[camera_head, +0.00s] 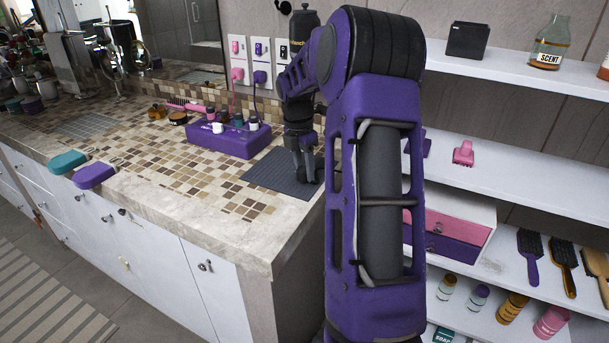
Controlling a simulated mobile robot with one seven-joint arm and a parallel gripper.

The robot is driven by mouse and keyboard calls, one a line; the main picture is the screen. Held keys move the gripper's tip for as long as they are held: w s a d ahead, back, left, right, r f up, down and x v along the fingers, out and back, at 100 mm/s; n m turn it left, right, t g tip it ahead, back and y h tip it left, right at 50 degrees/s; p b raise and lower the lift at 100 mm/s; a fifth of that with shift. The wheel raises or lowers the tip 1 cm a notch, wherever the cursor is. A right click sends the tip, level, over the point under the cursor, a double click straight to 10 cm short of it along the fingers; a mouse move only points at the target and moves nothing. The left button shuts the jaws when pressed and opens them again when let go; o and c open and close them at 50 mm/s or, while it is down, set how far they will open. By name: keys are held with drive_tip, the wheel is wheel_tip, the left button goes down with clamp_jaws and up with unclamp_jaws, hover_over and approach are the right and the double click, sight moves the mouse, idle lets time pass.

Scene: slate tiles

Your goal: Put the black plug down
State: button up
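My gripper (308,178) points down just above or at the right part of a dark ribbed mat (266,176) on the counter. Its fingers are small and dark here, and I cannot tell if they are open or shut. A dark shape sits at the fingers, but I cannot make out whether it is the black plug. The wall has a row of outlets: a pink plug (238,74) is in the left one and a purple plug (259,77) is in the middle one.
A purple organizer box (228,139) with small bottles stands left of the mat. A teal case (67,162) and a purple case (93,175) lie at the counter's front edge. White shelves (540,178) with brushes and bottles stand right. Tiles in front of the box are clear.

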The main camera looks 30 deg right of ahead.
clamp_jaws()
